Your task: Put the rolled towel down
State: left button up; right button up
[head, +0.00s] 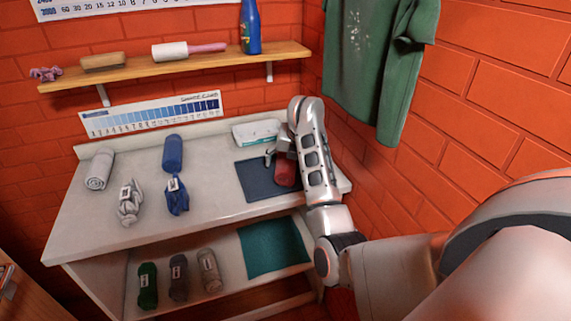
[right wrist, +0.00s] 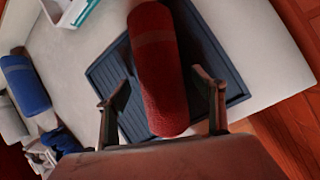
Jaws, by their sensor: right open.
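A red rolled towel (head: 285,172) lies on the dark blue ribbed mat (head: 255,184) at the right end of the white counter. In the right wrist view the towel (right wrist: 158,70) lies lengthwise between my right gripper's fingers. My right gripper (right wrist: 163,92) is open, with a gap visible on each side of the towel. In the head view the right gripper (head: 275,158) is at the towel, partly hidden by my own arm. My left gripper is not in view.
A white tray (head: 257,132) stands behind the mat. A blue roll (head: 173,153), a tied blue towel (head: 177,196), a white roll (head: 99,170) and a tied grey towel (head: 130,203) lie to the left. The lower shelf holds several rolls and a teal mat (head: 272,249). A green shirt (head: 380,65) hangs right.

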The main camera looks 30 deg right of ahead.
jog(key=c, duration=1.4)
jog(key=shift+o, duration=0.2)
jog(key=shift+r, duration=0.2)
pick_arm(q)
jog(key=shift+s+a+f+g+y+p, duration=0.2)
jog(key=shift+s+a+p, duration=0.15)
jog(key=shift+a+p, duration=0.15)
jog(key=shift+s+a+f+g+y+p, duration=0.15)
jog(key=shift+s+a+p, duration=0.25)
jog(key=shift+p, duration=0.2)
pick_arm(e)
notch_tip(320, 180, up, 20)
jog(key=shift+f, duration=0.15)
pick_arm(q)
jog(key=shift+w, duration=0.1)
